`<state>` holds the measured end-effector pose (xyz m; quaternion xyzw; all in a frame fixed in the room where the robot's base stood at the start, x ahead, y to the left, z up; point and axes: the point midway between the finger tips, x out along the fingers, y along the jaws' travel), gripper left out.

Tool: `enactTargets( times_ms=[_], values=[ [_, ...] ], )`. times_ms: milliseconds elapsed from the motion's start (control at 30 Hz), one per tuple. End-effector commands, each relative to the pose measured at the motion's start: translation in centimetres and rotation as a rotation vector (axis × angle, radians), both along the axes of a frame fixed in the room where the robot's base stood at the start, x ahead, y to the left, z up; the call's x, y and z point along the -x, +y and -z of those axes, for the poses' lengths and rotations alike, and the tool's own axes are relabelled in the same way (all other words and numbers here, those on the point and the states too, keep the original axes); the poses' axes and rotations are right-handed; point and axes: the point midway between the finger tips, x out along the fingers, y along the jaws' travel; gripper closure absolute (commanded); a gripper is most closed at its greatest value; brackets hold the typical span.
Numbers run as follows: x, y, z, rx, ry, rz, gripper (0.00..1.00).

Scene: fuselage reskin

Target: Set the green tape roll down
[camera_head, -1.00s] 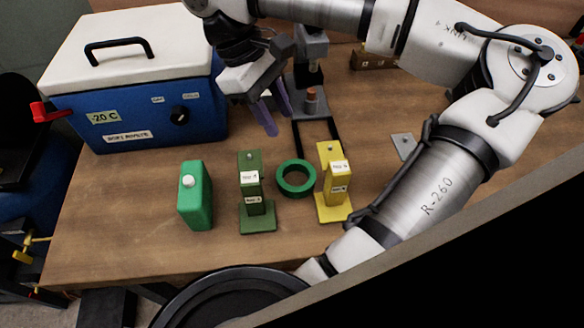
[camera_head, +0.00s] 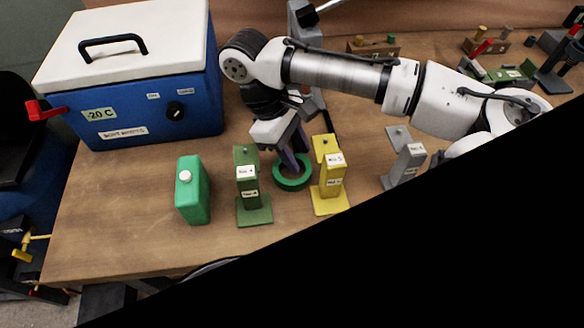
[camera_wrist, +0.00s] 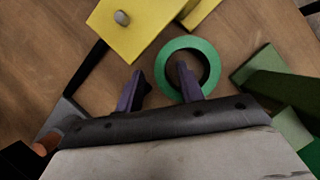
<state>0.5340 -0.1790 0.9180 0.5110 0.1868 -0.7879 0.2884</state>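The green tape roll (camera_head: 292,186) lies flat on the wooden table between the green stand and the yellow stand. It also shows in the wrist view (camera_wrist: 187,43). My gripper (camera_head: 293,158) points down at it from behind. In the wrist view my gripper (camera_wrist: 161,78) has its purple fingers apart. One finger is over or in the roll's hole, and the other is outside the ring with a visible gap to it. The fingertips' exact height is hard to tell.
The green stand (camera_head: 247,175) is close to the roll's left and the yellow stand (camera_head: 331,180) close to its right. A green canister (camera_head: 192,192), a blue cooler (camera_head: 150,110) and a grey stand (camera_head: 406,160) are farther off. The front left table is clear.

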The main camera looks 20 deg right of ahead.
Motion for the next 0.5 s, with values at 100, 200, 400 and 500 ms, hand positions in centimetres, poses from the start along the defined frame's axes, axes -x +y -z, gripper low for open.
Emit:
enactTargets(
  times_ms=[100,200,400,500],
  values=[
    [-0.01,0.01,-0.01,0.0,0.0,0.0,0.64],
    [-0.02,0.0,-0.01,0.0,0.0,0.0,0.77],
    [-0.02,0.0,-0.03,0.0,0.0,0.0,1.0],
    [-0.02,0.0,-0.04,0.0,0.0,0.0,1.0]
  ],
)
